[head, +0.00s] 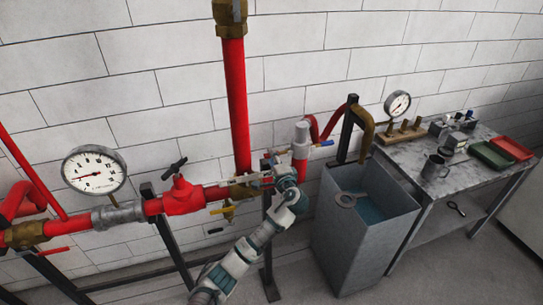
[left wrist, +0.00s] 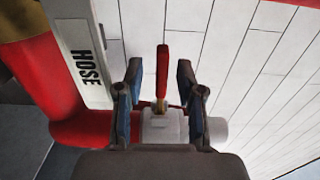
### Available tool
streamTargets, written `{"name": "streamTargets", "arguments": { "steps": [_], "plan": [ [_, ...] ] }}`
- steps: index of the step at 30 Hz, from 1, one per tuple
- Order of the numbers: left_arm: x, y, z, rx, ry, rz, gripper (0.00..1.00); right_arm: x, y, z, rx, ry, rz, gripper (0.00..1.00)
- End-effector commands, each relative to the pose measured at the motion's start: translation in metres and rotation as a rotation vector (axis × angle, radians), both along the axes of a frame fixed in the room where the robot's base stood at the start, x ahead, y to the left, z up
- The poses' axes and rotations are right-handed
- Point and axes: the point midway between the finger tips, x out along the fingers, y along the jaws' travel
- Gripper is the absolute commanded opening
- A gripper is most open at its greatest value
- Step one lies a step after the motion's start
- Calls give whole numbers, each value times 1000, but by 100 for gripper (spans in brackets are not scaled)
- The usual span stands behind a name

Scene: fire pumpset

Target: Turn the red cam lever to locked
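The red cam lever (left wrist: 162,70) shows in the left wrist view as a narrow upright red handle on a brass-coloured pivot. It rises from a pale grey coupling (left wrist: 164,127) joined to a red pipe (left wrist: 85,128). My left gripper (left wrist: 159,72) is open, with one finger on each side of the lever and visible gaps between. In the head view my left gripper (head: 280,170) is at the pipe fittings right of the red vertical pipe (head: 237,105), and it hides the lever there. My right gripper is in neither view.
A plate marked HOSE (left wrist: 82,55) stands close left of the gripper. A red valve (head: 182,196) and a gauge (head: 94,170) lie along the pipe to the left. A grey bin (head: 345,240) and a workbench (head: 405,158) stand to the right.

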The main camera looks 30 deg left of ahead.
Motion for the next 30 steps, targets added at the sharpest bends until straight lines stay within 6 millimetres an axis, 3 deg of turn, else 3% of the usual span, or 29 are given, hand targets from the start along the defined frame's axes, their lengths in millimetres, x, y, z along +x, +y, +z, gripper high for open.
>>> {"name": "streamTargets", "arguments": {
  "steps": [4,13,14,18,30],
  "plan": [
    [8,10,0,-1,1,1,38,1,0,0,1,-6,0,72],
    [10,12,0,-1,0,0,38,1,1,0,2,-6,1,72],
    [10,12,0,-1,0,0,35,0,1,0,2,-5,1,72],
    [10,12,0,-1,1,0,0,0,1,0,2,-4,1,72],
    [10,11,-3,-2,3,-1,0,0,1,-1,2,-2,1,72]
  ]
}}
